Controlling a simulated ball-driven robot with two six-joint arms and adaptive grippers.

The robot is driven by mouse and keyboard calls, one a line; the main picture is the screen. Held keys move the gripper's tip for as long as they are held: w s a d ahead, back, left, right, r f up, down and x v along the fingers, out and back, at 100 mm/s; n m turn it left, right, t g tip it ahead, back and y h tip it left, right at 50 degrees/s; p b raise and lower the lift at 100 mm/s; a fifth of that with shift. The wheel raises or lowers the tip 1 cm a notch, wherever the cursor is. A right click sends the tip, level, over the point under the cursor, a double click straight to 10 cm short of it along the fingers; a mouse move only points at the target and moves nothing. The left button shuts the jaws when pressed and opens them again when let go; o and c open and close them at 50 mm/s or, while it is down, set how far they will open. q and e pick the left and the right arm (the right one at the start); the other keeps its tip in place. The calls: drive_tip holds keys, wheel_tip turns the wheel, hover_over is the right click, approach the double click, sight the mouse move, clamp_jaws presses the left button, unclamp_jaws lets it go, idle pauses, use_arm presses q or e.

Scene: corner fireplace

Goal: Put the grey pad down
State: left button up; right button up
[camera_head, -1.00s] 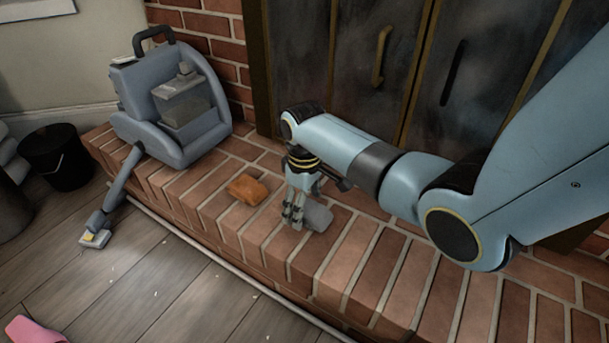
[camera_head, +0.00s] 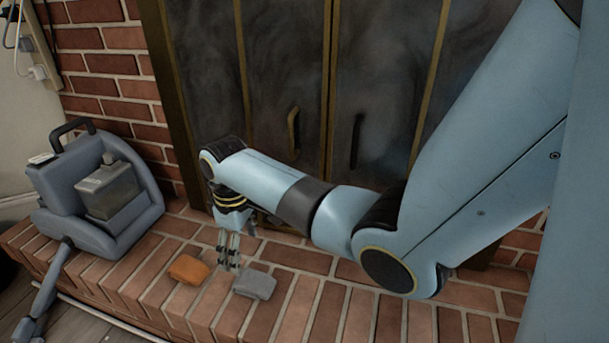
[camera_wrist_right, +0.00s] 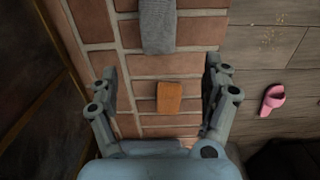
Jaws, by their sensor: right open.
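The grey pad (camera_head: 255,284) lies on the brick hearth, to the right of an orange pad or sponge (camera_head: 188,269) in the head view. My right gripper (camera_head: 228,262) points down over the hearth between the two, its jaws open and nothing held. In the right wrist view the grey pad (camera_wrist_right: 158,25) is at the top, beyond the open fingers (camera_wrist_right: 161,70). The orange piece (camera_wrist_right: 169,97) shows between the fingers, lower down on the bricks. My left gripper is not in view.
A grey-blue vacuum-like machine (camera_head: 97,190) stands on the hearth at left. Dark fireplace doors (camera_head: 270,70) with handles rise behind my right arm. Bare hearth bricks (camera_head: 375,318) extend to the right. A pink slipper (camera_wrist_right: 272,100) lies on the wooden floor.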

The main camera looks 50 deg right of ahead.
drive_tip(key=s+a+f+m, duration=0.1)
drive_tip(key=s+f, duration=0.2)
drive_tip(key=s, duration=1)
drive_tip(key=s+a+r+m+t, duration=0.1)
drive_tip(key=s+r, duration=0.2)
drive_tip(key=s, duration=0.5)
drive_tip(key=s+a+r+m+t, duration=0.1)
drive_tip(key=s+r, duration=0.2)
drive_tip(key=s, duration=0.5)
drive_tip(key=shift+s+m, duration=0.25)
drive_tip(key=shift+m, duration=0.05)
drive_tip(key=shift+a+r, duration=0.1)
